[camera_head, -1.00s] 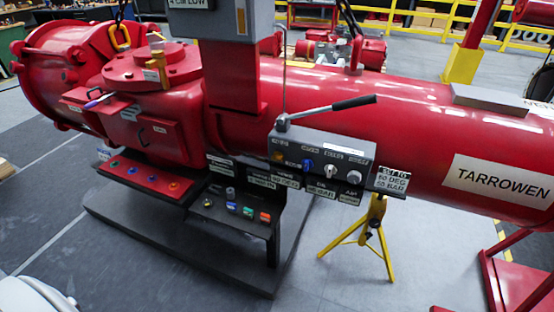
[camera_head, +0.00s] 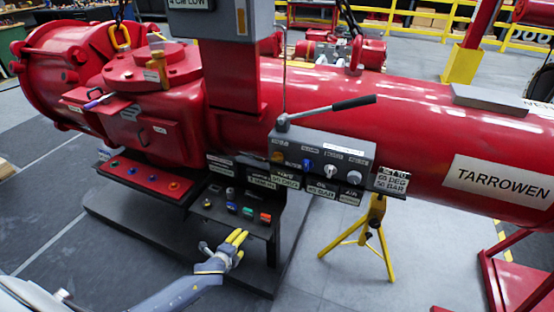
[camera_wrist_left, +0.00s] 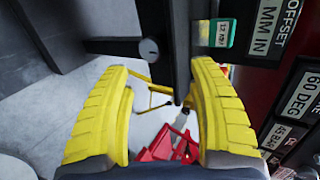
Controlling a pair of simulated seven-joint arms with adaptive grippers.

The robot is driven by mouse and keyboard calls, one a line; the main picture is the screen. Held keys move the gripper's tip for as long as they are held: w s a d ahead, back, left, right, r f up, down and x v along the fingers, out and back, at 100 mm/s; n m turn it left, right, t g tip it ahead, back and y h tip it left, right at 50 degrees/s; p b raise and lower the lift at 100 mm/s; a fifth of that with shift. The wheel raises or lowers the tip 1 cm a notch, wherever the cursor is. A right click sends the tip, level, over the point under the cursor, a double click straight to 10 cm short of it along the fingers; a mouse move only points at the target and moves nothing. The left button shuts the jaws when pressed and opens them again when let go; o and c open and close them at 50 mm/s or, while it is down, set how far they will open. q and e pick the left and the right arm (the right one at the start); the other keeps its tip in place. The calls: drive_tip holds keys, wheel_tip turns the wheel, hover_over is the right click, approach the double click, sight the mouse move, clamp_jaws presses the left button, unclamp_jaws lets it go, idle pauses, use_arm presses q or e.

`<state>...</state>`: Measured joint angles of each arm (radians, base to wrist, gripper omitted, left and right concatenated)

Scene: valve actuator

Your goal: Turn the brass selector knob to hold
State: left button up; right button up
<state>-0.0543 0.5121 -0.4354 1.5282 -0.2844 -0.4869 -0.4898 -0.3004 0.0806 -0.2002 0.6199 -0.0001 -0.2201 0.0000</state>
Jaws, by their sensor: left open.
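A brass-coloured knob (camera_head: 277,156) sits at the left end of the grey control box (camera_head: 322,151) on the red actuator, beside blue, white and grey knobs. Another small brass-coloured knob (camera_head: 207,203) is on the dark lower shelf; I cannot tell which one is the selector. My left gripper (camera_head: 240,238), with yellow fingers, is below and in front of that shelf, apart from both knobs. In the left wrist view its fingers (camera_wrist_left: 160,75) are spread with nothing held between them. The hold marking is too small to read. My right gripper is in no view.
A long grey lever (camera_head: 325,109) rises above the control box. The shelf (camera_head: 240,225) carries coloured buttons and overhangs the dark base plate. A yellow stand (camera_head: 372,235) is to the right. Open grey floor (camera_head: 330,285) lies in front.

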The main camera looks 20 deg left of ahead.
sight(276, 159)
use_arm(q)
drive_tip(key=d+r+m+t+h, duration=0.1)
drive_tip(key=d+r+m+t, duration=0.3)
drive_tip(key=r, duration=0.7)
drive_tip(key=d+r+m, duration=0.2)
drive_tip(key=r+m, duration=0.4)
drive_tip(key=r, duration=0.4)
drive_tip(key=d+r+m+t+h, duration=0.1)
drive_tip(key=d+r+m+t, duration=0.3)
drive_tip(key=r, duration=0.7)
drive_tip(key=w+m, duration=0.1)
drive_tip(key=w, duration=0.5)
drive_tip(key=w+m+g, duration=0.1)
drive_tip(key=w, duration=0.5)
drive_tip(key=w+y, duration=0.1)
drive_tip(key=w, duration=0.4)
drive_tip(key=shift+w+a+f+m+g, duration=0.1)
drive_tip(key=shift+w+a+m+g, duration=0.15)
drive_tip(key=shift+w+m+g, duration=0.15)
drive_tip(key=shift+c, duration=0.2)
clamp_jaws()
drive_tip(key=shift+a, duration=0.1)
